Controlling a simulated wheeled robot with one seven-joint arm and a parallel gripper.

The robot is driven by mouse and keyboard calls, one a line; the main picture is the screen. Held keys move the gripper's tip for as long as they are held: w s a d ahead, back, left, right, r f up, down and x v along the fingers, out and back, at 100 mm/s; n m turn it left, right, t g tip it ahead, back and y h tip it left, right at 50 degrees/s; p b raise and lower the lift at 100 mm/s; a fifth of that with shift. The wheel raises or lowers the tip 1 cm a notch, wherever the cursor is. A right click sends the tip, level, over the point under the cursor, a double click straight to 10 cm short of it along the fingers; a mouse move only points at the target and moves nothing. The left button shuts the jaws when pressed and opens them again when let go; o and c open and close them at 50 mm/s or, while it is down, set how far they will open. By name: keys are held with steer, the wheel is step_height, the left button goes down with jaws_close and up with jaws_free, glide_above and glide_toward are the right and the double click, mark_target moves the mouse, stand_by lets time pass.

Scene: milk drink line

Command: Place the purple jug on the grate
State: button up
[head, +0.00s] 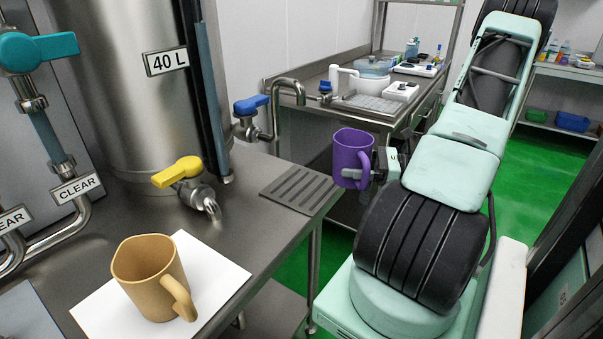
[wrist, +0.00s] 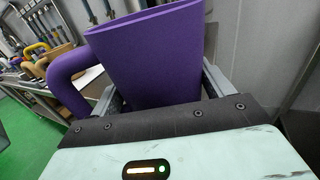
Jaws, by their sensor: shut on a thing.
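The purple jug (head: 351,155) is held upright in my gripper (head: 379,166), to the right of the near steel table's edge. In the wrist view the jug (wrist: 150,60) fills the space between the two fingers (wrist: 160,95), with its handle to the left. My gripper is shut on the jug's body. The grate (head: 301,188) is a dark slotted plate at the right end of the near table. The jug is to the right of the grate and appears above its level; the exact gap is hard to tell.
A tan jug (head: 150,280) stands on a white sheet (head: 222,270) at the table's front. A yellow-handled tap (head: 180,173) and a blue-handled tap (head: 252,105) are near the grate. A second steel bench (head: 335,103) with lab equipment stands behind. Green floor (head: 530,190) lies right.

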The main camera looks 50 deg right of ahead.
steer(key=p+x, duration=0.1)
steer(key=x, duration=1)
steer(key=shift+w, duration=0.1)
steer(key=shift+w+a+f, duration=0.15)
steer(key=shift+w+f, duration=0.15)
steer(key=shift+f, duration=0.25)
steer(key=shift+w+a+f, duration=0.2)
steer(key=shift+w+f, duration=0.05)
steer(key=shift+f, duration=0.95)
steer(key=shift+f, duration=0.15)
steer(key=o, duration=1)
steer(key=shift+r, duration=0.2)
steer(key=b+v, duration=0.1)
steer(key=v, duration=1.1)
steer(key=shift+f, duration=0.1)
